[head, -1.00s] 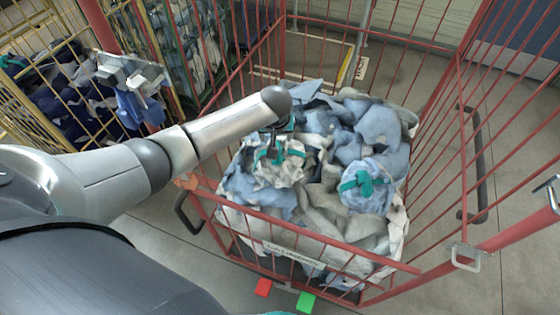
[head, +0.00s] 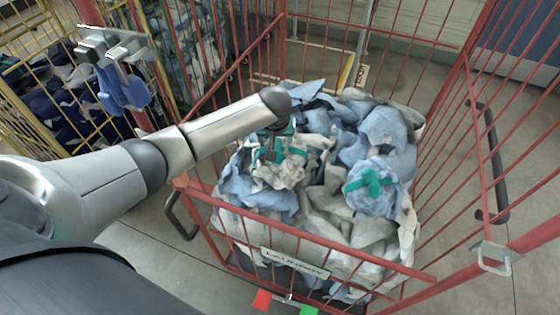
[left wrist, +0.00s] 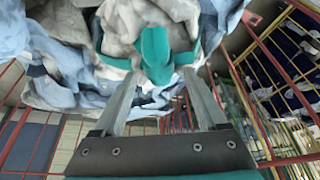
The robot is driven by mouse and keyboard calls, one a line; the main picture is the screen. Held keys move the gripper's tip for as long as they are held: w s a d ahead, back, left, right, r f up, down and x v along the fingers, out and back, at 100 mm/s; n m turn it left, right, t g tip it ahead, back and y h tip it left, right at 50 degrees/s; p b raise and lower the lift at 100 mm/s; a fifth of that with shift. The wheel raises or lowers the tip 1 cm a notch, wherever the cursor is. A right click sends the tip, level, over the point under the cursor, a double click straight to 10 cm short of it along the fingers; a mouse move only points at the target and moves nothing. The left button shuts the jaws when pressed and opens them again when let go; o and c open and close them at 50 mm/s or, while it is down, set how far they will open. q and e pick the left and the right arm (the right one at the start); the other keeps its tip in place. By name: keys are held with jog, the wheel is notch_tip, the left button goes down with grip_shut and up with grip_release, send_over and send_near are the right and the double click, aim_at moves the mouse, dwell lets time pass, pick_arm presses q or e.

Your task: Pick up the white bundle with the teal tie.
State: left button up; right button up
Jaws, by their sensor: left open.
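The white bundle with the teal tie (head: 287,173) lies on top of the laundry in the red cart, left of the middle, partly hidden by my left arm. In the left wrist view its teal tie (left wrist: 156,52) is close by. My left gripper (left wrist: 160,80) is open, with a finger on each side of the tie's lower end. I cannot tell whether the fingers touch the cloth. In the head view the gripper (head: 272,150) points down over the bundle. A blue bundle with a teal tie (head: 371,187) lies to the right. My right gripper is not in view.
The red wire cart (head: 310,246) holds loose blue, white and grey cloths (head: 325,205) around both bundles. Its bars rise on the sides. A yellow cage with dark cloths (head: 60,90) stands at left. Grey floor is free to the right.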

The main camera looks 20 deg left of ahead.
pick_arm(q)
jog(key=shift+c, duration=0.4)
grip_shut()
dwell(0.9)
